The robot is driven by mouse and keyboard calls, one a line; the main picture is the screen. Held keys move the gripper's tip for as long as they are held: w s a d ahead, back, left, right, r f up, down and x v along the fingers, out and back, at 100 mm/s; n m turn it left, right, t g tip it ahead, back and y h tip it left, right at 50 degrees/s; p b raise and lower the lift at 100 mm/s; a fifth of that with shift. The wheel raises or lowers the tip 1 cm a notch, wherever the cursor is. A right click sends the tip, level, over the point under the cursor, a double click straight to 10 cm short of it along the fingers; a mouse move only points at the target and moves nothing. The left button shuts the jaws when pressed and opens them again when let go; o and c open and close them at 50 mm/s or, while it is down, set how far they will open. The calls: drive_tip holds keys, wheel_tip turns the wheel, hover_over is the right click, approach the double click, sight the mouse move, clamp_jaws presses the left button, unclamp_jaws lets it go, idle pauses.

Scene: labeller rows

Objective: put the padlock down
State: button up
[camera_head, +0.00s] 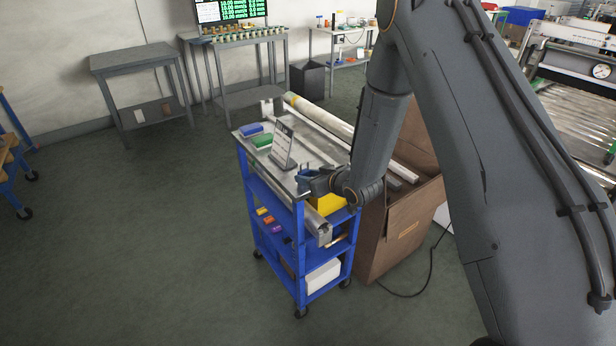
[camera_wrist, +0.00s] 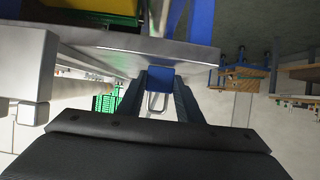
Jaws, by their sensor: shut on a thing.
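The padlock (camera_wrist: 160,78) has a blue body and a silver shackle. In the wrist view it is between the two dark fingers of my gripper (camera_wrist: 161,95), which is shut on it. This view looks upside down, so the shackle points up. The padlock's body shows right at the edge of the trolley's grey top (camera_wrist: 130,47); I cannot tell if they touch. In the head view my gripper (camera_head: 303,183) is at the near edge of the blue trolley's grey top (camera_head: 312,155). I cannot pick out the padlock clearly there.
Small coloured pieces (camera_head: 268,219) lie on a lower shelf. A brown bin (camera_head: 395,232) with long pieces stands close right. Floor left is clear.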

drive_tip(key=shift+f, duration=0.1)
drive_tip(key=o, duration=1.3)
